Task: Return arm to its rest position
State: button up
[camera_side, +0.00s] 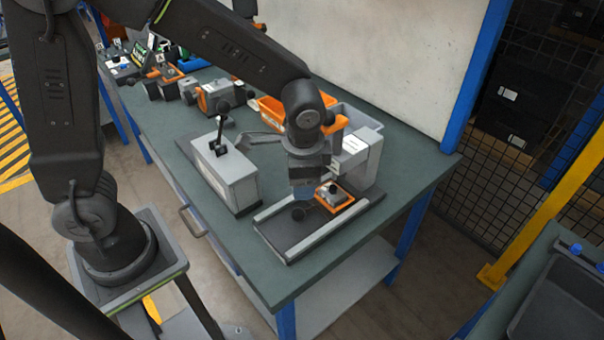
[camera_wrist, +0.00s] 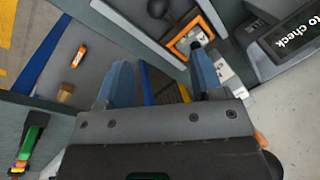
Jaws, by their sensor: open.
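My arm reaches from the left over the green workbench (camera_side: 262,270). My gripper (camera_side: 306,192) hangs low over the bench, just left of an orange-framed part (camera_side: 335,196) on a dark fixture with light rails. In the wrist view, the two blue fingers of my gripper (camera_wrist: 161,76) stand apart with nothing visible held between them. The orange-framed part (camera_wrist: 178,44) lies beyond the fingertips there. The side view does not clearly show whether the fingers touch anything.
A grey box with a black lever (camera_side: 228,175) stands left of my gripper. A grey press-like unit (camera_side: 358,158) stands close on the right. Orange bins (camera_side: 270,110) and several devices lie behind. A white panel (camera_side: 380,50) rises along the back edge.

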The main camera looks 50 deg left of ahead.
jog(key=shift+r, duration=0.1)
jog(key=s+a+r+n+t+h, duration=0.1)
jog(key=s+a+r+n+t, duration=0.3)
jog(key=s+r, duration=0.9)
jog(key=a+n, duration=0.2)
jog(key=shift+a+n+h, duration=0.3)
jog(key=shift+n+h, duration=0.1)
